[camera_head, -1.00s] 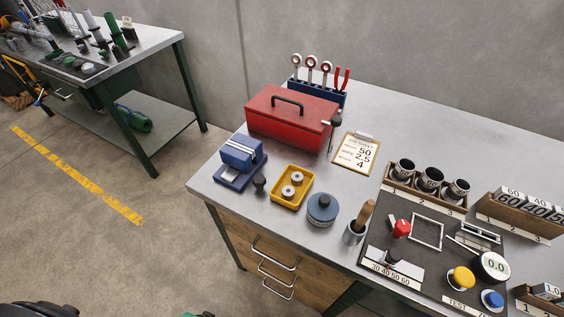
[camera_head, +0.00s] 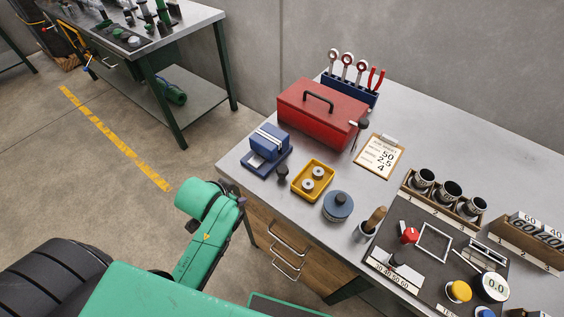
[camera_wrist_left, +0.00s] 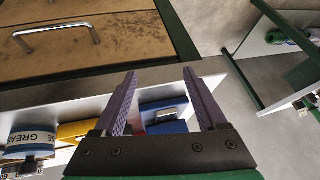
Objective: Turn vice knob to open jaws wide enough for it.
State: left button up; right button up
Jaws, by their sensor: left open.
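The blue vice (camera_head: 266,148) stands at the near left corner of the workbench, with pale jaw strips close together on top. A dark knob (camera_head: 283,173) sits at its front right side. My left gripper (camera_head: 228,188) is beside the bench's left end, apart from the vice. In the left wrist view my left gripper (camera_wrist_left: 160,88) is open with nothing held, and part of the blue vice (camera_wrist_left: 163,112) shows beyond and between its fingers. The knob cannot be made out there. My right gripper is not in view.
A yellow tray (camera_head: 326,181) with two metal rings and a round blue-grey tin (camera_head: 338,206) stand right of the vice. A red toolbox (camera_head: 318,113) stands behind it. Drawers with handles (camera_head: 288,238) are below the bench top.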

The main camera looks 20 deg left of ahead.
pick_arm(q)
jog(key=w+d+r+m+t, duration=0.2)
jog(key=w+r+m+t, duration=0.5)
jog(key=r, duration=0.6)
jog(key=w+d+r+m+t, duration=0.25)
jog(key=w+r+t, duration=0.4)
jog(key=r, duration=0.75)
jog(key=d+r+m+h, duration=1.2)
jog(key=d+m+h, duration=0.2)
jog(key=m, duration=0.3)
jog(key=s+d+m+g+h, duration=0.3)
jog(key=d+m+g+h, duration=0.4)
jog(key=m, duration=0.4)
jog(key=s+d+f+m+g+y, duration=0.2)
jog(key=s+d+f+m+g, duration=0.1)
jog(key=d+f+m+g, duration=0.3)
jog(key=m+g+y, duration=0.6)
jog(key=m+y, duration=0.4)
jog(key=y, duration=0.8)
send_over(282, 169)
notch_tip(282, 169, down, 16)
notch_tip(282, 169, down, 14)
jog(key=p, duration=0.3)
jog(key=shift+r, duration=0.2)
jog(key=shift+f, duration=0.3)
grip_shut()
